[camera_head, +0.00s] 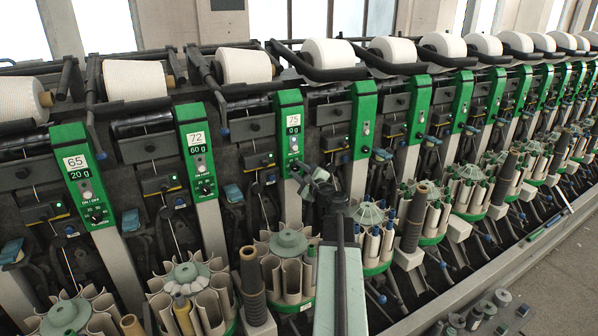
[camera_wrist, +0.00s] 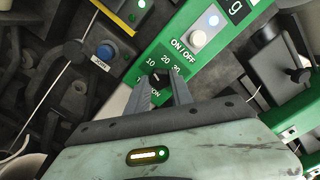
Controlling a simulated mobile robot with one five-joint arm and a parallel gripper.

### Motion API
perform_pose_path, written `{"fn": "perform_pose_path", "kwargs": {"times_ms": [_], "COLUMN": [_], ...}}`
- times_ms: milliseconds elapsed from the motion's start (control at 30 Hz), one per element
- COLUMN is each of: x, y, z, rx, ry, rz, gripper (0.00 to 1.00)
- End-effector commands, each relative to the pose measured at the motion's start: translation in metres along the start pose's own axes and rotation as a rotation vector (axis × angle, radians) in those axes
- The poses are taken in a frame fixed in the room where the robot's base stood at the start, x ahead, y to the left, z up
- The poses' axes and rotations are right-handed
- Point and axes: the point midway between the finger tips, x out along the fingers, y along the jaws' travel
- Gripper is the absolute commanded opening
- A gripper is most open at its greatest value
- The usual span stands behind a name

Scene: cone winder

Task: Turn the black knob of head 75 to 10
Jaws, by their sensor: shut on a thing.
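Head 75 (camera_head: 290,134) is a green panel with a "75" plate and a "0 g" label, in the middle of the head view. Its black knob (camera_wrist: 159,80) shows in the wrist view between my fingertips, beside the printed 10, 20 and 30. My gripper (camera_wrist: 160,84) is shut on the knob, one finger on each side. The fingers cover part of the scale, and I cannot tell where the knob points. In the head view my gripper (camera_head: 306,176) reaches the lower part of the panel and hides the knob.
Above the knob is a white ON/OFF button (camera_wrist: 198,39). A blue button (camera_wrist: 105,53) sits to its left. Heads 65 (camera_head: 75,165) and 72 (camera_head: 197,145) stand to the left, and more green heads run off to the right. Bobbin magazines (camera_head: 290,262) crowd the space below.

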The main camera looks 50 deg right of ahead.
Motion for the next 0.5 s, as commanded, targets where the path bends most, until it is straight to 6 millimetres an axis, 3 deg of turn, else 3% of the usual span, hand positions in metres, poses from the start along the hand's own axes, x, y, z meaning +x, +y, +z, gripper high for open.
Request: {"fn": "perform_pose_path", "kwargs": {"times_ms": [500], "x": [-0.0007], "y": [0.0013], "z": [0.0001], "rx": [-0.039], "ry": [0.0], "rz": [0.002], "gripper": [0.0]}}
